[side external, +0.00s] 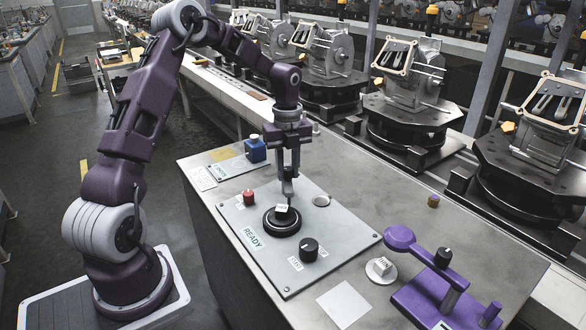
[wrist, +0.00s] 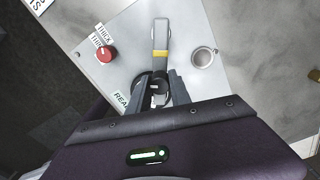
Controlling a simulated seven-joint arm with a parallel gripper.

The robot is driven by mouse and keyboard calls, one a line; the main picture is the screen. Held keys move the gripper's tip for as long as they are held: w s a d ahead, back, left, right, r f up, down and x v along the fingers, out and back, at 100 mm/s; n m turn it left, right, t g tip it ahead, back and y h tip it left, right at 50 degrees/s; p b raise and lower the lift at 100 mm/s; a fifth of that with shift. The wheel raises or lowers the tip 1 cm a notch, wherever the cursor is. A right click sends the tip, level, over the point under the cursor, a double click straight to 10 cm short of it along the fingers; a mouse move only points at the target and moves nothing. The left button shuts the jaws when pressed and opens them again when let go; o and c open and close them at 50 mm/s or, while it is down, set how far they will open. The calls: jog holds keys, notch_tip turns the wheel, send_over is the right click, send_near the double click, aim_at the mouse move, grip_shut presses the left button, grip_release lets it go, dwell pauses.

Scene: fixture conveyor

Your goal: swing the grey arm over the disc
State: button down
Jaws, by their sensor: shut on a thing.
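The grey arm (wrist: 160,36), a slim bar with a yellow band, runs up the wrist view from between my fingers. In the side view it is mostly hidden behind my gripper (side external: 288,182). My gripper, also in the wrist view (wrist: 160,82), is shut on the grey arm. It points down just above a round black disc (side external: 283,226) on the grey panel. A small white labelled block (side external: 282,208) shows at the disc's middle. In the wrist view my fingers partly cover the disc. Whether the bar touches the disc cannot be told.
The panel (side external: 345,235) carries a red knob (side external: 249,197), a black knob (side external: 309,249) and a shallow silver ring (side external: 321,201). A blue block (side external: 256,149) stands behind. Conveyor machines (side external: 415,85) line the back.

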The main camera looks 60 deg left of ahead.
jog(key=shift+s+a+r+m, duration=0.1)
jog(key=shift+s+a+m, duration=0.2)
jog(key=shift+m, duration=0.6)
jog(key=c, duration=1.2)
grip_release()
jog(key=shift+s, duration=0.1)
